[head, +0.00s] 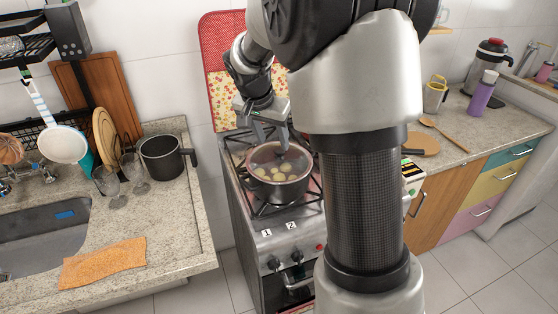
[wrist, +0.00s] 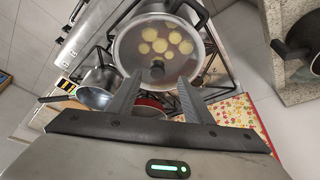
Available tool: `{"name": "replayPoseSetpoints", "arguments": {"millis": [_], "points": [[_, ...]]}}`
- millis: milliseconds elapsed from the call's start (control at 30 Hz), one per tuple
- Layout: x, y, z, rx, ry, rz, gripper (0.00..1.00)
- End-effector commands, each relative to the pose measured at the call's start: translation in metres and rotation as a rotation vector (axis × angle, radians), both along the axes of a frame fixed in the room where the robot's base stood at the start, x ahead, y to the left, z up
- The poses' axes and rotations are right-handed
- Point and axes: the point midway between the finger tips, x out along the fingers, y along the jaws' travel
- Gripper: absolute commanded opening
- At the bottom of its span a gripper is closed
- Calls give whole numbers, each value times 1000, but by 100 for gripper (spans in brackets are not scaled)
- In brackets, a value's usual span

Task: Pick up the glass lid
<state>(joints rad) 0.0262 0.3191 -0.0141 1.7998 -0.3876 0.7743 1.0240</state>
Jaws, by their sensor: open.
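The glass lid (head: 265,157) lies on a dark pot (head: 277,190) on the stove in the head view. Pale round pieces show through it. In the wrist view the glass lid (wrist: 187,62) fills the upper middle, with its dark knob (wrist: 157,69) near the centre. My gripper (head: 266,134) is open above the far side of the lid. In the wrist view the fingertips of my gripper (wrist: 158,80) stand apart, with the knob between or just beyond them. I cannot tell if they touch it.
The stove (head: 285,235) stands between two counters. A dark pot (head: 163,157) and wine glasses (head: 133,170) stand on the left counter. A second pan (wrist: 93,97) shows beside the lidded pot in the wrist view. A wooden spoon (head: 445,135) lies on the right counter.

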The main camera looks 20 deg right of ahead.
Motion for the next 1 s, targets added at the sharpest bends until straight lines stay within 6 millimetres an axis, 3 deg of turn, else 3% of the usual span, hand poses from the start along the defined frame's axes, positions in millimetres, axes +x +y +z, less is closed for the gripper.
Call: {"name": "replayPoseSetpoints", "arguments": {"millis": [367, 667, 933, 1000], "points": [[12, -21, -41, 0, 3, -1, 46], [14, -22, -45, 0, 0, -1, 46], [14, -22, -45, 0, 0, 0, 1], [14, -22, -45, 0, 0, 0, 0]]}}
